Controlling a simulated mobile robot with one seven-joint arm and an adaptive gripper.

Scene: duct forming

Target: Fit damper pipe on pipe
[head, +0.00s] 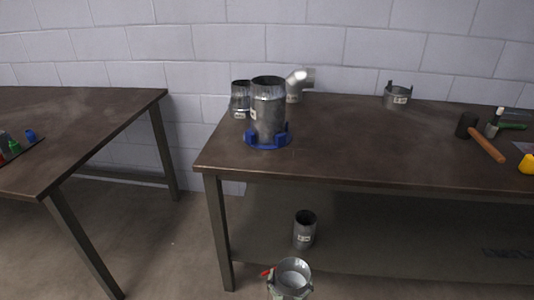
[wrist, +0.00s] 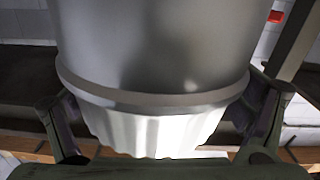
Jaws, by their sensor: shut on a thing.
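The damper pipe (head: 292,277) is a metal cylinder with a small red part at its left side, low in the head view in front of the workbench. My gripper (wrist: 160,125) is shut on it, with one finger on each side in the wrist view. There the damper pipe (wrist: 155,45) shows a smooth body, a raised bead and a crimped end towards my gripper. A metal pipe (head: 268,115) stands upright in a blue holder (head: 268,139) on the workbench, apart from the damper pipe. The inside of the standing pipe is hidden.
Behind the standing pipe are another metal pipe (head: 240,98) and an elbow (head: 297,85). A short collar (head: 397,97), a mallet (head: 482,135) and a yellow item (head: 528,163) lie further right. Another pipe (head: 304,230) stands on the lower shelf. The bench middle is clear.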

